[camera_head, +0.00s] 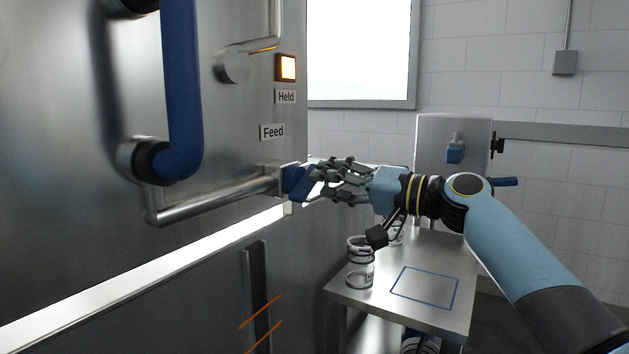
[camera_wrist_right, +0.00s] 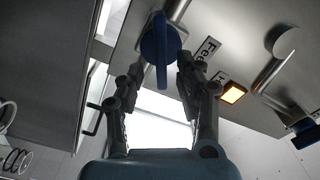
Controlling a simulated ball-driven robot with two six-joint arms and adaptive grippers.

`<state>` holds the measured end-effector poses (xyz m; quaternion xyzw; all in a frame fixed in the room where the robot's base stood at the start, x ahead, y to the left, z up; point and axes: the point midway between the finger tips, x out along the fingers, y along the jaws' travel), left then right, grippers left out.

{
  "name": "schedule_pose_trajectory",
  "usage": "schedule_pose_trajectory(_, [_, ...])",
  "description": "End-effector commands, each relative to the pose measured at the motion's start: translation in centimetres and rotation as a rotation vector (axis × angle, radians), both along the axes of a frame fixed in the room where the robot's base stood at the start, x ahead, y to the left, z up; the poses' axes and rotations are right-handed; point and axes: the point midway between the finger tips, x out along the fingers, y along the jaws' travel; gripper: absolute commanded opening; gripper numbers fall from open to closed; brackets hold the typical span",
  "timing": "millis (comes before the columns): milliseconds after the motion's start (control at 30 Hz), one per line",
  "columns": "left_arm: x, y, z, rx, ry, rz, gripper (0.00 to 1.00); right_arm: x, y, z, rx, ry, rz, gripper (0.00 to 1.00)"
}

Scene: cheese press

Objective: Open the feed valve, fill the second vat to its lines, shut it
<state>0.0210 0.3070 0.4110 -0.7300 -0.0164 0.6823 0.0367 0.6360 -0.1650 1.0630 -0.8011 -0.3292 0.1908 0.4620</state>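The feed valve's blue handle (camera_head: 297,182) sits at the end of a steel pipe (camera_head: 215,200) below the "Feed" label (camera_head: 272,132). In the right wrist view the handle (camera_wrist_right: 161,50) is a narrow blue lever seen nearly end-on. My right gripper (camera_head: 318,182) reaches it from the right; its fingers stand apart on either side of the handle in the wrist view (camera_wrist_right: 160,72), with gaps visible. Two orange lines (camera_head: 262,311) cross a dark upright slot on the steel front below, possibly a vat's level marks; no liquid is discernible. My left gripper is out of view.
An amber lamp (camera_head: 286,68) is lit above the "Held" label (camera_head: 286,97). A large blue bar handle (camera_head: 182,90) stands out from the panel at left.

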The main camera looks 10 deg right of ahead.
Motion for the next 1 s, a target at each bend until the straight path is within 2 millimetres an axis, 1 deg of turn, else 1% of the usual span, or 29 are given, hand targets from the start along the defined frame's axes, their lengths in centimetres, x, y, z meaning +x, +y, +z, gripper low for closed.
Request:
schedule_pose_trajectory(33, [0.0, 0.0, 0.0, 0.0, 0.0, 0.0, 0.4, -1.0, -1.0, -0.2, -0.006, 0.002, -0.001, 0.36])
schedule_pose_trajectory(200, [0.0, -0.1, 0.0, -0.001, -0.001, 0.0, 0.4, -3.6, -3.6, -0.2, -0.005, 0.002, -0.001, 0.36])
schedule_pose_trajectory(300, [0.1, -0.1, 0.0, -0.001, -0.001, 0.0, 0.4, -4.7, -4.7, -0.1, -0.004, 0.001, -0.001, 0.36])
schedule_pose_trajectory(400, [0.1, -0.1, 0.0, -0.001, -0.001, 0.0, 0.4, -5.4, -5.4, -0.1, -0.002, 0.001, 0.0, 0.36])
schedule_pose_trajectory(567, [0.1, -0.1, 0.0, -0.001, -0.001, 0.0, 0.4, -5.9, -5.8, 0.0, 0.0, 0.001, -0.001, 0.36])
schedule_pose_trajectory(933, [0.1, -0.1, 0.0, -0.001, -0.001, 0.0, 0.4, -5.8, -5.8, 0.0, 0.001, 0.001, 0.0, 0.36])
schedule_pose_trajectory(1000, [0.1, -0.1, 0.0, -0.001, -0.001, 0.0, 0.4, -5.9, -5.8, -0.3, 0.0, 0.005, 0.0, 0.36])
